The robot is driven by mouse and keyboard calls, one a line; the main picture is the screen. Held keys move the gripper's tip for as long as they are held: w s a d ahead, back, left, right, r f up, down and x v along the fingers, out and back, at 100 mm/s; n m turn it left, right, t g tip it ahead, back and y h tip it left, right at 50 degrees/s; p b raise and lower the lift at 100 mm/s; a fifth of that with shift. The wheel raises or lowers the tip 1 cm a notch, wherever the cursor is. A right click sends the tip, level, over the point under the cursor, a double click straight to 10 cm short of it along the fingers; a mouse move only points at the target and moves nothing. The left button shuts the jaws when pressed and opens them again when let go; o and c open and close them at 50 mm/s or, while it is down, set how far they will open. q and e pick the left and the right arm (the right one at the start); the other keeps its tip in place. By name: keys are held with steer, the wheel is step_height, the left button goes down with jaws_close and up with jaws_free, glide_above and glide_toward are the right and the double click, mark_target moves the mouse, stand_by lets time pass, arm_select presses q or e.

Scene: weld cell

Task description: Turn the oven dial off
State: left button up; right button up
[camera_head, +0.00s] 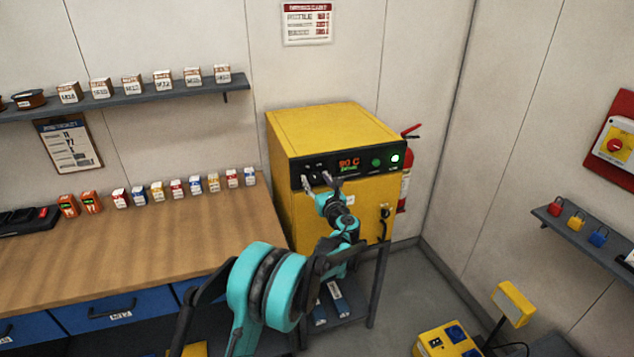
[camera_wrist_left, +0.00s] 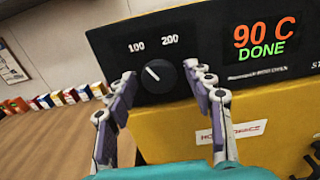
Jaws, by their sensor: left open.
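The yellow oven (camera_head: 345,131) stands against the back wall, with a black control panel across its top front. In the left wrist view the round black oven dial (camera_wrist_left: 158,76) shows a white pointer line tilted to the upper left, below the marks 100 and 200. The display (camera_wrist_left: 263,36) reads 90 C DONE. My left gripper (camera_head: 317,181) is at the left end of the panel. In the wrist view its open fingers (camera_wrist_left: 166,86) stand on either side of the dial, with nothing gripped; contact cannot be told. My right gripper is not in view.
The wooden workbench (camera_head: 150,240) with small boxes along its back is left of the oven. A red fire extinguisher (camera_head: 406,172) hangs behind the oven's right side. A yellow box (camera_head: 446,342) stands on the floor at lower right.

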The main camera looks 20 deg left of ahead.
arm_select(q)
steer(key=c, duration=1.1)
steer(key=n+b, duration=0.1)
steer(key=n, duration=0.4)
steer(key=shift+n, duration=0.3)
steer(key=n, duration=0.6)
steer(key=shift+r+b, duration=0.1)
steer(key=shift+b, duration=0.2)
steer(key=shift+n, duration=0.3)
